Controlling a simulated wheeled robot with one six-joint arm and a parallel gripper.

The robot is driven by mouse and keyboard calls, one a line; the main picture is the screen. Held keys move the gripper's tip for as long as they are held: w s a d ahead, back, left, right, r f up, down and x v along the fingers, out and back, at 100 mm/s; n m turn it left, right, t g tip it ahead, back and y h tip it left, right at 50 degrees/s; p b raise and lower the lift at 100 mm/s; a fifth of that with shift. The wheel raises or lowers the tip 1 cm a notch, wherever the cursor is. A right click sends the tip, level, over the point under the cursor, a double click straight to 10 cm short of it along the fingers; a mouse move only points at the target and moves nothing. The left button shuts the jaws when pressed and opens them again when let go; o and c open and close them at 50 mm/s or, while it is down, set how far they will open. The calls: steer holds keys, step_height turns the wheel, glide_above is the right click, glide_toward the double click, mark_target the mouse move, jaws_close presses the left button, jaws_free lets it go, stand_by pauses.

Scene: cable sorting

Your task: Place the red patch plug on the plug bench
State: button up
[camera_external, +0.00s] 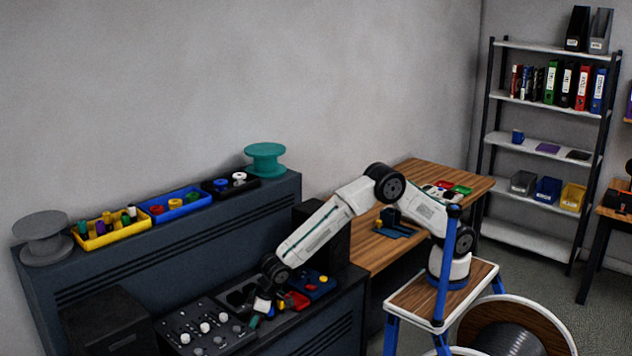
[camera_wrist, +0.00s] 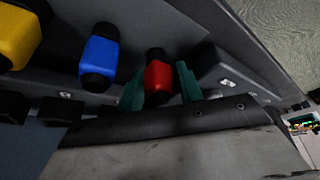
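The red patch plug (camera_wrist: 157,76), red with black ends, stands in a row with other plugs in the wrist view. My gripper (camera_wrist: 160,88) has its two teal fingers on either side of this plug, with what look like narrow gaps. It appears open, and contact is hard to judge. In the external view my gripper (camera_external: 265,314) is low over the dark worktop, among small coloured pieces. Red pieces (camera_external: 298,300) show just right of it; which is the plug is unclear. I cannot tell for certain which surface is the plug bench.
A blue plug (camera_wrist: 99,55) and a yellow plug (camera_wrist: 14,38) stand left of the red one. A control panel with knobs (camera_external: 205,328) lies left of my gripper. Yellow (camera_external: 104,240) and blue (camera_external: 176,216) trays sit on the ledge behind. A wooden desk (camera_external: 375,258) adjoins.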

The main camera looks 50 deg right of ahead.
jaws_close()
step_height(320, 180, up, 10)
steer(key=shift+r, duration=0.1)
stand_by(0.5)
